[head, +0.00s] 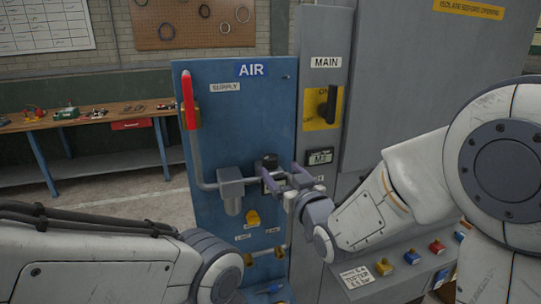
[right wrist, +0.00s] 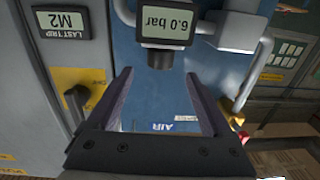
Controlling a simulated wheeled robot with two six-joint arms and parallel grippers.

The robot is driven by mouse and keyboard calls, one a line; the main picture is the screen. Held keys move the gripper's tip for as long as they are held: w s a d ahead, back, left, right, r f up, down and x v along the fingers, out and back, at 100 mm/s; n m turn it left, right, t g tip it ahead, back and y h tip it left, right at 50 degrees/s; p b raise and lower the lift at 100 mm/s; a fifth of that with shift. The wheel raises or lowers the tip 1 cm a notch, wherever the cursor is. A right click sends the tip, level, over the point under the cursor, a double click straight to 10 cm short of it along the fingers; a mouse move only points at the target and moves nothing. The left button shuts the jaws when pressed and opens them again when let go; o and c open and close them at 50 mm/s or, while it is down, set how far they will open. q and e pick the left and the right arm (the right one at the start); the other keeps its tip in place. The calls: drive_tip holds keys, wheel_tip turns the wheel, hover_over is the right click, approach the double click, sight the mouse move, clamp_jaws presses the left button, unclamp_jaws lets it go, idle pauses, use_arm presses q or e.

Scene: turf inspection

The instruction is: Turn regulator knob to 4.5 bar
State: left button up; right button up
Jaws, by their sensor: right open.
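The regulator's black knob (head: 270,161) sits on the blue AIR panel (head: 232,130), at the top of the regulator. In the right wrist view, which is upside down, the knob (right wrist: 160,60) is beside a grey display (right wrist: 168,28) reading 6.0 bar. My right gripper (head: 279,176) is open at the regulator. In its wrist view the fingertips (right wrist: 158,76) stand apart on either side of the knob's line, with a gap between them; I cannot tell whether they touch it. My left arm (head: 90,258) shows at the lower left, but its gripper is out of view.
A red-handled supply lever (head: 188,100) stands at the panel's upper left, with grey pipe and a filter bowl (head: 231,190) below. A grey MAIN cabinet (head: 318,110) with a black rotary switch (head: 326,103) adjoins on the right. A ledge with coloured buttons (head: 411,256) is at lower right.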

sight(273, 162)
drive_tip(key=p+x, duration=0.2)
drive_tip(key=x, duration=0.4)
drive_tip(key=shift+r, duration=0.1)
drive_tip(key=shift+x, duration=0.75)
clamp_jaws()
drive_tip(key=shift+y, duration=0.3)
